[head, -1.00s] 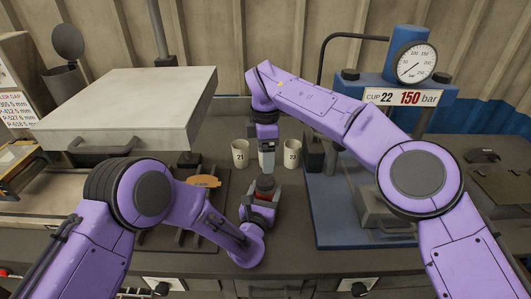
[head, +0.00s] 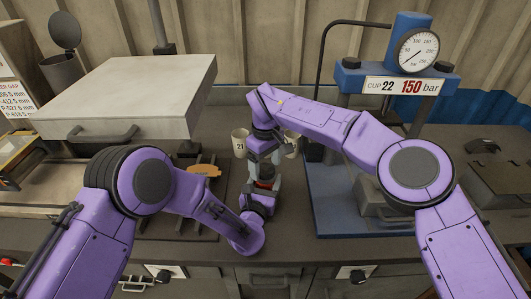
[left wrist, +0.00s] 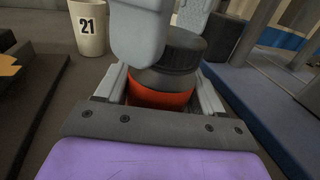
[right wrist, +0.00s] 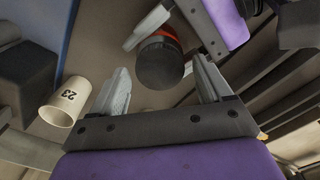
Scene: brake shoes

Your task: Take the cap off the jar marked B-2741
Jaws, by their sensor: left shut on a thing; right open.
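The jar has a red-orange body (left wrist: 158,97) and a dark round cap (left wrist: 172,50); no B-2741 marking is readable. In the left wrist view my left gripper (left wrist: 160,88) is shut around the body, a finger on each side. The jar is partly hidden between my arms in the head view (head: 264,184). My right gripper (right wrist: 160,78) is open; in its wrist view the cap (right wrist: 160,66) sits between and beyond its spread fingers. The right fingers also show beside and in front of the cap in the left wrist view. I cannot tell whether they touch it.
A cup marked 21 (head: 240,144) stands just left behind the grippers, and a cup marked 23 (right wrist: 64,102) to their right. A blue press with a gauge (head: 417,51) is at the right. A large pale lid (head: 140,95) is at the left.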

